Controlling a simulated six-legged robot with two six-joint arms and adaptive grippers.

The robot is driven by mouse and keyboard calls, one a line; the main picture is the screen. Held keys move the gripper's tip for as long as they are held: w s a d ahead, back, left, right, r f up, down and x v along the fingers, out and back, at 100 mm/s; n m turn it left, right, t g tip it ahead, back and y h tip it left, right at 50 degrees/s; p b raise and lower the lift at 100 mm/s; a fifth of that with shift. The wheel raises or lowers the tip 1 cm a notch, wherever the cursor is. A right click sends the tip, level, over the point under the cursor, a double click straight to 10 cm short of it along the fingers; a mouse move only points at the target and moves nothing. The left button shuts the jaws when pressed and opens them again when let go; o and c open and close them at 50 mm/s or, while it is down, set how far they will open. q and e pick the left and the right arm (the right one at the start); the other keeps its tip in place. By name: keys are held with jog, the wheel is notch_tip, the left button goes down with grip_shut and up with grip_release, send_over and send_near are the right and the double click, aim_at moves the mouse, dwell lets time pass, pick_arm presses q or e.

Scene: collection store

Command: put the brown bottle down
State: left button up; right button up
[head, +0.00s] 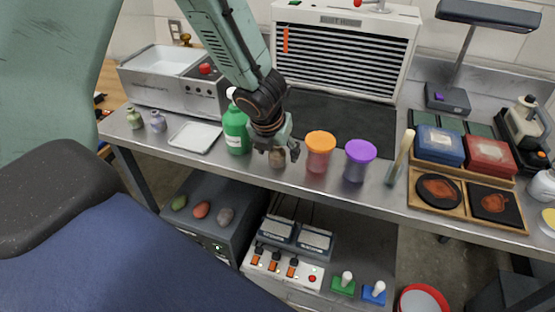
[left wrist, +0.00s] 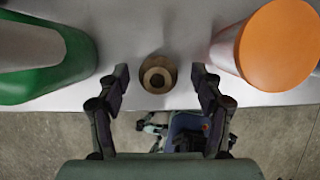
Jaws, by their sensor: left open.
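The brown bottle (head: 277,159) stands on the steel bench near its front edge, partly hidden by my left gripper in the head view. In the left wrist view I look down on the bottle (left wrist: 157,75), with its round top facing me. My left gripper (head: 278,152) is just above and around it. In the left wrist view the open fingers (left wrist: 159,80) are on either side of the bottle, with a gap on both sides. My right gripper is not in view.
A green bottle (head: 236,130) stands close on the left. An orange-lidded jar (head: 319,150) and a purple-lidded jar (head: 358,160) stand on the right. A white tray (head: 195,137) lies farther left. The bench's front edge is close to the bottle.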

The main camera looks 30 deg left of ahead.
pick_arm(q)
jog(key=shift+w+a+f, duration=0.25)
jog(key=shift+w, duration=0.05)
jog(key=shift+c, duration=0.2)
jog(key=shift+w, duration=0.1)
jog(key=shift+c, duration=0.8)
jog(key=shift+s+d+r, duration=0.15)
jog(key=shift+s+r, duration=0.05)
jog(key=shift+s, duration=0.1)
jog(key=c, duration=0.6)
jog(key=shift+w+f, duration=0.1)
jog(key=shift+c, duration=1.4)
grip_shut()
